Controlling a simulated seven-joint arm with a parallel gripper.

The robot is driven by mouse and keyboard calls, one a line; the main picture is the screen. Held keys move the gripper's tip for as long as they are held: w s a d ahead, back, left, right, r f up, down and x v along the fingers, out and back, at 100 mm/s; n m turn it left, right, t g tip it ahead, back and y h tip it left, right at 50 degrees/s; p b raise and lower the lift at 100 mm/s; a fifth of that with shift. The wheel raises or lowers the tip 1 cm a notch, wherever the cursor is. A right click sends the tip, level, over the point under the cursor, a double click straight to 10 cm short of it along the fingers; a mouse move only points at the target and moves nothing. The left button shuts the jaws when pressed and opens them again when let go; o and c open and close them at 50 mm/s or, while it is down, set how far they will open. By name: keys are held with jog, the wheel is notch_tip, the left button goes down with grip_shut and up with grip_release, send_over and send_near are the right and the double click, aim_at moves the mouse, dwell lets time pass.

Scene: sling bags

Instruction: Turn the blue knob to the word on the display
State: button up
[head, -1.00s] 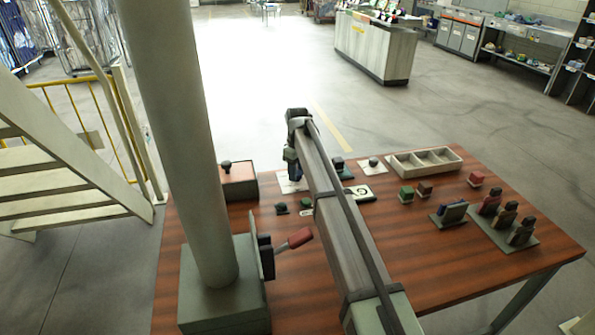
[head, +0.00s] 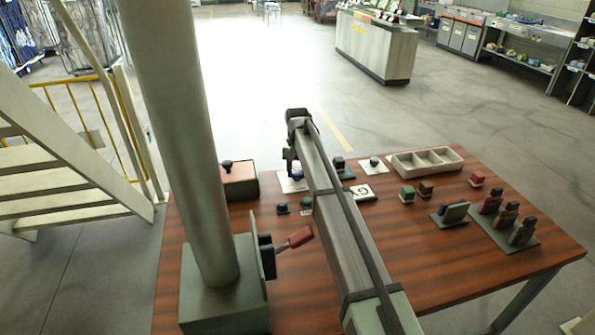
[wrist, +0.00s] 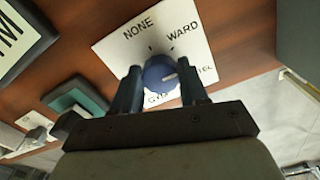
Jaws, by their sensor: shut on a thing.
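The blue knob (wrist: 160,74) sits on a white square plate (wrist: 112,50) in the wrist view. The plate carries words around the knob: NONE, WARD, one ending in TEL, and one starting with G, partly hidden. A pale mark on the knob appears to face right, roughly toward the TEL word. My gripper (wrist: 158,70) is shut on the knob, one finger on each side. In the head view the white plate (head: 289,186) and blue knob (head: 297,175) lie beside my arm. A framed sign (wrist: 14,38), cut off at upper left, shows only a last letter M.
A teal block on a dark base (wrist: 82,102) lies left of the plate. A thick column rises at the left. The table's front right is clear.

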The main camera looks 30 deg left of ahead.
aim_at(296, 171)
jog(key=m, duration=0.5)
jog(key=shift+a+m, duration=0.15)
jog(key=shift+m, duration=0.15)
jog(key=m, duration=0.5)
jog(key=shift+a, duration=0.1)
jog(key=m, duration=0.5)
jog(key=shift+w+m, duration=0.1)
jog(key=shift+m, duration=0.3)
jog(key=m, duration=0.4)
jog(key=shift+w+a+m, duration=0.1)
jog(key=shift+m, duration=0.3)
jog(key=o, duration=1.1)
jog(key=shift+c, duration=0.2)
jog(key=shift+r, duration=0.1)
notch_tip(296, 171, up, 14)
